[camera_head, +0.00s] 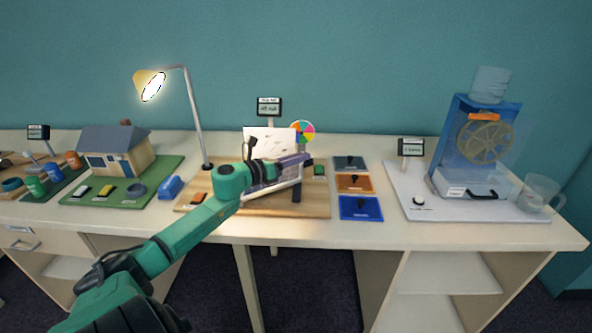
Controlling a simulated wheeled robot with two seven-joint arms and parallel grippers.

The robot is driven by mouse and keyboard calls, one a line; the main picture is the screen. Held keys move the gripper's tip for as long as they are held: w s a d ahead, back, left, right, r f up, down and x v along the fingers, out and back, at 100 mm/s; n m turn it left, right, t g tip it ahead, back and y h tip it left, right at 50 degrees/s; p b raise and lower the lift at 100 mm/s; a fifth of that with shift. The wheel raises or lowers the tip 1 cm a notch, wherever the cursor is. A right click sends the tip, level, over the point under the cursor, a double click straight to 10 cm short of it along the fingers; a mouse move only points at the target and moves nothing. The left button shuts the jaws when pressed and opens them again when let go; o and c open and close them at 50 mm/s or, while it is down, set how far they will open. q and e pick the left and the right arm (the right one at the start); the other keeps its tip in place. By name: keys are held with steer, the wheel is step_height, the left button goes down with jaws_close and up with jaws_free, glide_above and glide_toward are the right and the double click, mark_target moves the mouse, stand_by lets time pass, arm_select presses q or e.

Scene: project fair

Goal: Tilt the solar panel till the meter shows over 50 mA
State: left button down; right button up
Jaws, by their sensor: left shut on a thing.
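The solar panel (288,184) stands on a wooden board (318,206) on the table. It is a tilted plate with a pale edge, and my left arm hides much of it. My left gripper (298,161) reaches in from the left and is shut at the panel's upper edge. The meter (269,106) stands behind the panel on a post. Its small display seems to read in the 40s of mA, but the digits are too blurred to be sure. A lit lamp (149,83) on a bent stand shines from the upper left. My right gripper is not in view.
A colour wheel (303,131) and a white sheet (262,138) stand close behind the panel. A model house (114,150) is at left; a blue water-wheel box (480,150) and a clear jug (541,190) are at right.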

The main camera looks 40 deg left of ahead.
arm_select(q)
steer(key=c, duration=0.7)
jaws_free()
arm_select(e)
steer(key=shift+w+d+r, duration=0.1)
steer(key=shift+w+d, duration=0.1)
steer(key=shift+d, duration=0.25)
arm_select(q)
steer(key=v, duration=1.4)
steer(key=shift+s+b, duration=0.3)
steer(key=shift+b, duration=0.05)
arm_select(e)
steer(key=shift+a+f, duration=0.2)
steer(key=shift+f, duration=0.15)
